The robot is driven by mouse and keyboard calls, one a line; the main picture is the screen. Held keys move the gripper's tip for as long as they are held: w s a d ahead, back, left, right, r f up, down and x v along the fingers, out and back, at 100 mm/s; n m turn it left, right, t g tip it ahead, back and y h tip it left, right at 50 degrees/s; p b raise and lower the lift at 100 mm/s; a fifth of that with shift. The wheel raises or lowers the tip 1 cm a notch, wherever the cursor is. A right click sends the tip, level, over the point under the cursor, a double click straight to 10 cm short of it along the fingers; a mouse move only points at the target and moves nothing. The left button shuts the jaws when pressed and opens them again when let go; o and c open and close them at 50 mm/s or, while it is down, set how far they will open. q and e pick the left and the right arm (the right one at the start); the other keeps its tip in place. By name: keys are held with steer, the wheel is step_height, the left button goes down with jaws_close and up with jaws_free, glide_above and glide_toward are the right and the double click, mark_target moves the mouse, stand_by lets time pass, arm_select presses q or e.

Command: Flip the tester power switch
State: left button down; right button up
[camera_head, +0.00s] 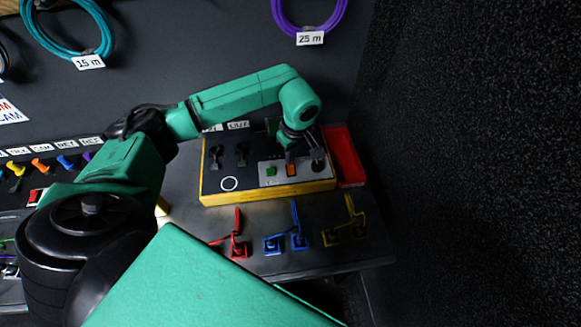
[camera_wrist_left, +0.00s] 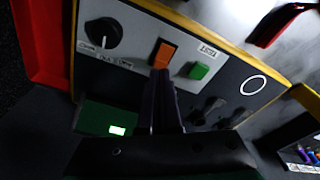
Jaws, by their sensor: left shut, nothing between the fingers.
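The tester (camera_head: 215,187) is a yellow-edged box with a dark and grey top panel on the bench. Its orange rocker switch (camera_head: 292,170) sits between a green square button (camera_head: 271,171) and a black knob (camera_head: 318,165). In the left wrist view the orange switch (camera_wrist_left: 164,56) lies just beyond my fingertips. My left gripper (camera_head: 289,157) is shut and empty, pointing down at the panel, with its tips at the near edge of the switch (camera_wrist_left: 160,73). I cannot tell whether they touch it. The switch's lower edge is partly hidden by the fingers. My right gripper is out of view.
A red open tray (camera_head: 344,156) stands against the tester's right side. Red (camera_head: 238,248), blue (camera_head: 299,240) and yellow (camera_head: 350,229) levered clamps lie along the bench front. Coiled cables hang on the back wall. A dark textured wall rises at right.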

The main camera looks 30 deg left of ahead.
mark_target(291, 165)
arm_select(q)
steer(key=shift+f+b, duration=0.65)
steer(key=shift+f, duration=0.1)
steer(key=shift+r+p, duration=2.2)
steer(key=shift+r, duration=1.4)
steer(key=shift+f, duration=0.1)
